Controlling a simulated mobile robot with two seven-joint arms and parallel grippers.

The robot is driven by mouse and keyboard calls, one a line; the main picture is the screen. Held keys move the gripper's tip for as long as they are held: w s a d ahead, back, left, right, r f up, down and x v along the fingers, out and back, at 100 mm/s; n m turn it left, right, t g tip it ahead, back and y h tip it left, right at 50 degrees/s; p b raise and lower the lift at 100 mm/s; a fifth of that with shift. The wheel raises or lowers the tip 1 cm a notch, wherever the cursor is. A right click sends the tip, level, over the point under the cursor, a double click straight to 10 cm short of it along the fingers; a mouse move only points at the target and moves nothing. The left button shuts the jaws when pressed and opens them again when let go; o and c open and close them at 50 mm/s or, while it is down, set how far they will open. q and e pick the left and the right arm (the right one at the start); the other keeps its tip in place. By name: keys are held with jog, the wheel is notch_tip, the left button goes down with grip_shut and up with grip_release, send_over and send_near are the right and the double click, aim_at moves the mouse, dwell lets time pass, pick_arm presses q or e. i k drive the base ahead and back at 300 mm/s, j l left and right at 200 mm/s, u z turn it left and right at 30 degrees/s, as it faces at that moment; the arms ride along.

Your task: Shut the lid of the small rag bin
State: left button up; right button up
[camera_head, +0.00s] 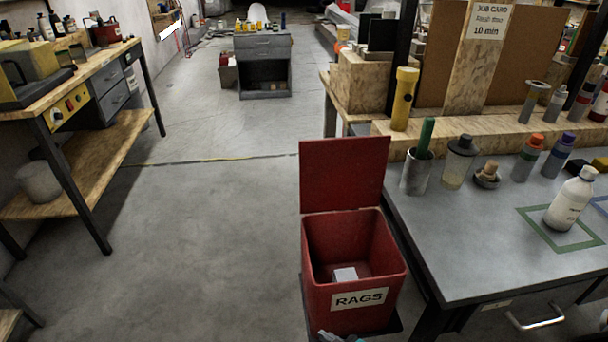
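The small rag bin (325,297) is a red open-topped box with a white "RAGS" label on its front. It stands on a dark support at the left end of the grey workbench. Its red lid (343,173) stands upright at the bin's far edge, so the bin is open. A small white block-like thing (345,274) lies inside on the bin's floor.
The grey workbench (455,235) on the right holds a white bottle (570,200), a metal cup (416,173) and several containers. The floor (200,240) left of the bin is clear.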

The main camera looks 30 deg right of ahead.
aim_at(344, 173)
jog(key=i+j+u, duration=0.45)
jog(key=i+j, duration=0.2)
jog(key=i+j+z, duration=0.15)
jog(key=i+z, duration=0.35)
jog(key=i+j+z, duration=0.3)
jog(key=z, duration=0.2)
jog(key=i+z, duration=0.2)
jog(key=z, duration=0.25)
jog(key=i+z, duration=0.15)
jog(key=z, duration=0.25)
jog(key=i+j+z, duration=0.15)
jog(key=z, duration=0.3)
jog(key=i+j+z, duration=0.15)
jog(key=z, duration=0.25)
jog(key=i+j+z, duration=0.1)
jog(key=j+z, duration=0.15)
jog(key=z, duration=0.2)
jog(key=i+j+z, duration=0.1)
jog(key=j+z, duration=0.15)
jog(key=z, duration=0.2)
jog(key=i+j+z, duration=0.1)
jog(key=j+z, duration=0.25)
jog(key=i+j+z, duration=0.1)
jog(key=j+z, duration=0.45)
jog(key=z, duration=0.15)
